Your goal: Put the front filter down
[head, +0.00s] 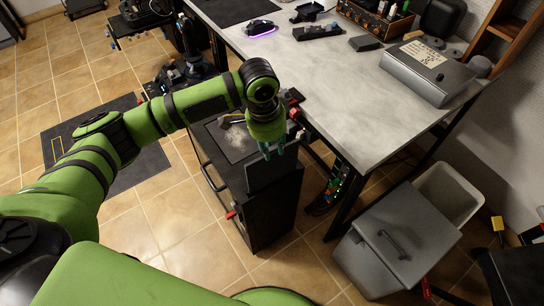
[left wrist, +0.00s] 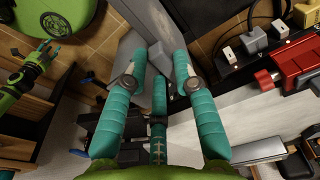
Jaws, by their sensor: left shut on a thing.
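My left gripper (head: 270,150), with teal fingers, points down above the black computer case and is shut on a dark flat panel, the front filter (head: 268,176). The filter hangs below the fingers, near the top front of the case; whether it touches the case is unclear. In the left wrist view the teal fingers (left wrist: 152,82) close around the grey filter (left wrist: 165,25). The black computer case (head: 268,217) stands on the floor beside the desk. My right gripper (left wrist: 40,52) shows small at the left of the left wrist view, its fingers too small to judge.
The grey-topped desk (head: 330,80) is right of the case, with a grey box (head: 428,72) and small devices on it. A lidded grey bin (head: 405,238) stands on the floor at the lower right.

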